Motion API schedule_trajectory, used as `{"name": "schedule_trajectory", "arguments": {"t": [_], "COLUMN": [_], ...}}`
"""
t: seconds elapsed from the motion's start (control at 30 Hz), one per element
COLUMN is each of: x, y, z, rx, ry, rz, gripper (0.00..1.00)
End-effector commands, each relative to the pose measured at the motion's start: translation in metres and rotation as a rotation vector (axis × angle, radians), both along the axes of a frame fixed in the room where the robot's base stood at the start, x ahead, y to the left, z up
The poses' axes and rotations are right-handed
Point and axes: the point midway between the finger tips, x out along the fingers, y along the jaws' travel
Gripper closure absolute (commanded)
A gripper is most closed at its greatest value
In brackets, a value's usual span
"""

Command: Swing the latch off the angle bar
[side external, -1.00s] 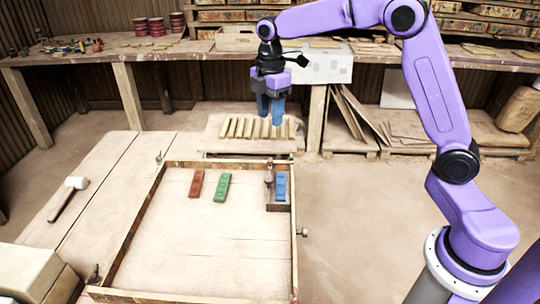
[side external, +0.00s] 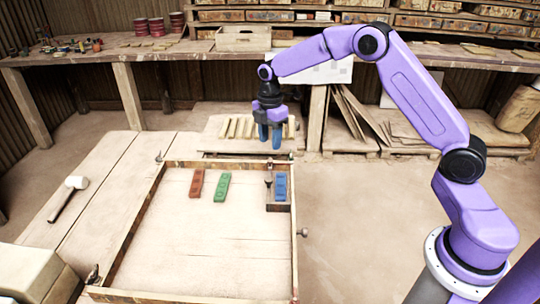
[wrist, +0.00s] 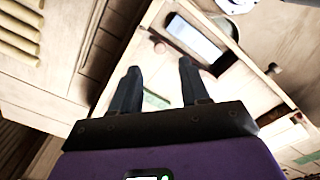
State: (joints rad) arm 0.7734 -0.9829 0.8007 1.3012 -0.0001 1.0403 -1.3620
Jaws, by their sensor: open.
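My gripper (side external: 270,140) is open and empty, pointing down above the far right corner of the wooden frame (side external: 296,262). Its two fingers (wrist: 160,70) also show apart in the wrist view. The angle bar (side external: 279,207) is a brown piece along the blue tile (side external: 281,185) inside that corner. A small dark upright piece (side external: 268,181), perhaps the latch, stands at the left of the blue tile; it is too small to tell how it sits on the bar. The gripper is above and behind it, apart from it. The blue tile looks pale in the wrist view (wrist: 196,38).
A red tile (side external: 196,183) and a green tile (side external: 222,187) lie left of the blue one in the frame. A knob (side external: 303,232) sticks out of the frame's right side. Several tan strips (side external: 240,127) lie behind. A mallet (side external: 70,195) lies left.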

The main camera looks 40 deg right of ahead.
Motion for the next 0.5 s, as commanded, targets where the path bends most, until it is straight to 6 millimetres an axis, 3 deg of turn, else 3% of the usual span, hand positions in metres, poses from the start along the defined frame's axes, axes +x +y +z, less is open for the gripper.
{"name": "schedule_trajectory", "arguments": {"t": [0.2,0.5], "x": [-0.001,0.000], "y": [0.000,0.000], "z": [-0.039,-0.064], "rx": [0.000,0.000], "ry": [0.002,0.000], "rz": [-0.001,-0.001], "gripper": [0.54,0.54]}}
